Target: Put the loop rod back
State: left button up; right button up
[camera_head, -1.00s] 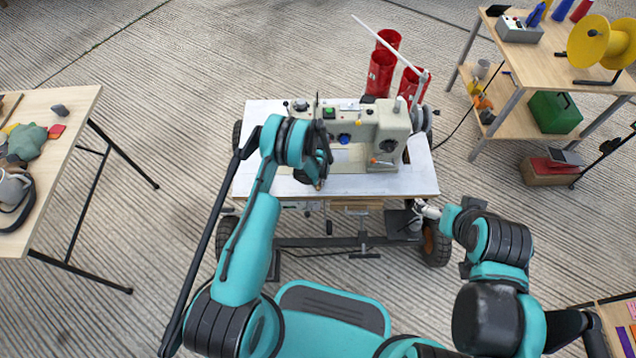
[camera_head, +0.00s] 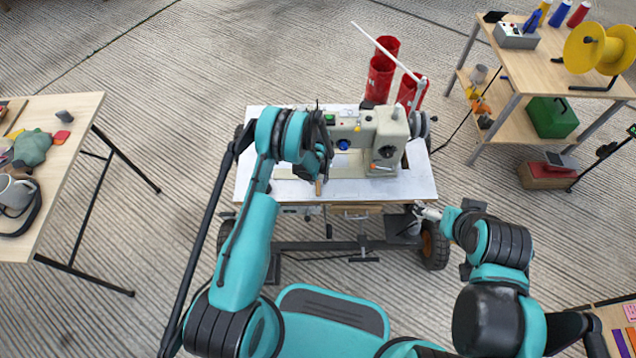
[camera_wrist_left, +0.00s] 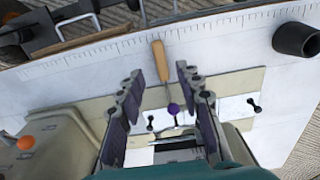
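A rod with a wooden handle (camera_wrist_left: 160,62) and a purple ball (camera_wrist_left: 173,109) at its other end shows in the left wrist view; I take it for the loop rod. The handle end (camera_head: 319,187) also shows in the head view, at the front of the white sewing table (camera_head: 415,183). My left gripper (camera_wrist_left: 158,76) is open, with its fingers on either side of the rod and a visible gap at each side. Whether the rod rests on the table is unclear. My right gripper (camera_head: 424,211) is small, near the table's front right corner; its fingers are unclear.
A sewing machine (camera_head: 385,140) stands on the table, close to my left gripper. Red cylinders (camera_head: 380,78) stand behind it. A wooden table (camera_head: 68,150) is at the left. A workbench with a yellow spool (camera_head: 590,45) is at the right.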

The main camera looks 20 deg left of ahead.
pick_arm(q)
jog(key=s+r+m+t+p, duration=0.1)
jog(key=s+r, duration=0.1)
jog(key=r, duration=1.4)
jog(key=s+r+t, duration=0.2)
jog(key=r, duration=1.5)
jog(key=s+r+m+t, duration=0.1)
jog(key=s+r+t, duration=0.1)
jog(key=s+r, duration=0.7)
jog(key=s+r+m+t, duration=0.1)
jog(key=s+r+t, duration=0.1)
jog(key=s, duration=1)
jog(key=shift+s+a+r, duration=0.15)
jog(key=shift+s, duration=0.05)
